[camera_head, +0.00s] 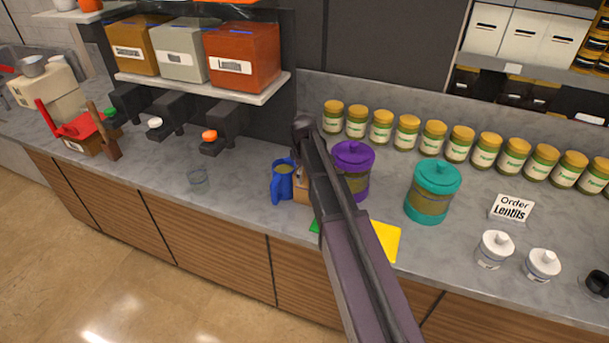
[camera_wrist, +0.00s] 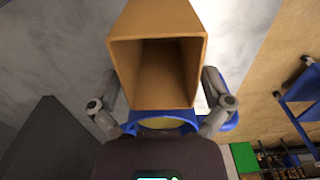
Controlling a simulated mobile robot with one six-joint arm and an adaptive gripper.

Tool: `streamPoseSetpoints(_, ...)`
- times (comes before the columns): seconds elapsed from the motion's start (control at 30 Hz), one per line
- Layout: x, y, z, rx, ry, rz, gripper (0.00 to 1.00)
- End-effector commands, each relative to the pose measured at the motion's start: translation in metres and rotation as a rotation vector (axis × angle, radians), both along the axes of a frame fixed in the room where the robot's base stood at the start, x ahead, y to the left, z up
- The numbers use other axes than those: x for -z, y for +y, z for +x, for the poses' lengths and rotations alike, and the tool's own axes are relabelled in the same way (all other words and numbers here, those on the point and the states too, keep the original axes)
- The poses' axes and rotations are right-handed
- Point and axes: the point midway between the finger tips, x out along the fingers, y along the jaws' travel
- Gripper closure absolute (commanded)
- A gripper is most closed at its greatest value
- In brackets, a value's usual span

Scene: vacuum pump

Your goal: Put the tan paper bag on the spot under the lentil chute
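The tan paper bag shows its open, empty mouth in the wrist view (camera_wrist: 158,75). In the head view only a small part of the bag (camera_head: 301,188) shows beside my arm, which hides the rest. My gripper (camera_wrist: 160,90) has one finger on each side of the bag, close to its walls. The fingertips are hidden, so I cannot tell whether they press on it. The lentil chute (camera_head: 222,135) with an orange knob hangs below the orange bin (camera_head: 243,52). A faint round outline (camera_head: 197,177) marks the counter near that chute.
A blue jug (camera_head: 284,181) stands just left of the bag. A purple-lidded jar (camera_head: 352,170) and a teal-lidded jar (camera_head: 433,190) stand to the right. A yellow mat (camera_head: 386,240) lies near the front edge. The counter left of the jug is mostly clear.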

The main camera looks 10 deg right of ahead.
Motion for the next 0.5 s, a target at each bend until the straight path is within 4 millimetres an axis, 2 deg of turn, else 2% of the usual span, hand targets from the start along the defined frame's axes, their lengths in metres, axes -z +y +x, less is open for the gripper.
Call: streamPoseSetpoints(0.5,-0.0082,0.0000,0.0000,0.000,0.000,0.000,0.00)
